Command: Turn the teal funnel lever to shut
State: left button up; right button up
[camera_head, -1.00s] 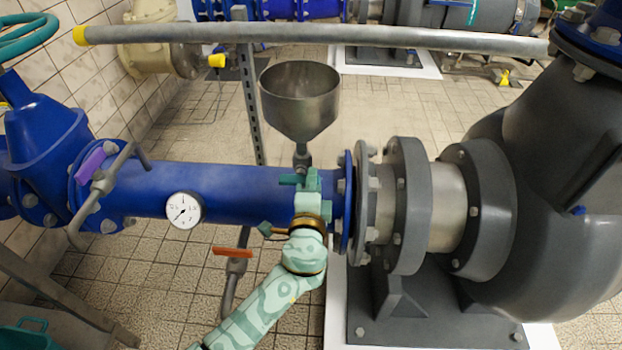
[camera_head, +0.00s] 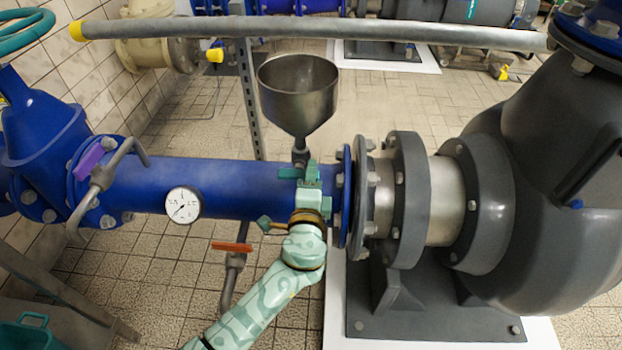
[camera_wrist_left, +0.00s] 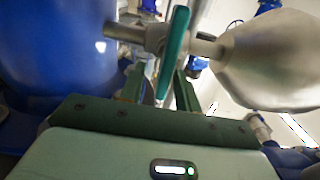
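The metal funnel (camera_head: 299,92) stands upright above the blue pipe in the head view. Its teal lever (camera_head: 289,173) sits on the valve below the cone, pointing left, and is partly hidden by my left gripper (camera_head: 311,177). In the left wrist view the lever (camera_wrist_left: 174,50) is a long teal bar between the grey stem and the funnel. Its near end lies between the two fingers of my left gripper (camera_wrist_left: 160,88). The fingers are apart, with gaps beside the lever, and I cannot see them touching it. My right gripper is not in view.
The blue pipe (camera_head: 235,188) carries a round gauge (camera_head: 183,205). A red-handled valve (camera_head: 232,247) hangs below it, and a purple-handled valve (camera_head: 95,160) is at the left. A dark grey pump (camera_head: 545,230) fills the right. A long grey rail (camera_head: 330,33) crosses behind the funnel.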

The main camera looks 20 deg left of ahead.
pick_arm(q)
jog(key=shift+s, duration=0.2)
jog(key=p+v, duration=0.4)
jog(key=v, duration=1.2)
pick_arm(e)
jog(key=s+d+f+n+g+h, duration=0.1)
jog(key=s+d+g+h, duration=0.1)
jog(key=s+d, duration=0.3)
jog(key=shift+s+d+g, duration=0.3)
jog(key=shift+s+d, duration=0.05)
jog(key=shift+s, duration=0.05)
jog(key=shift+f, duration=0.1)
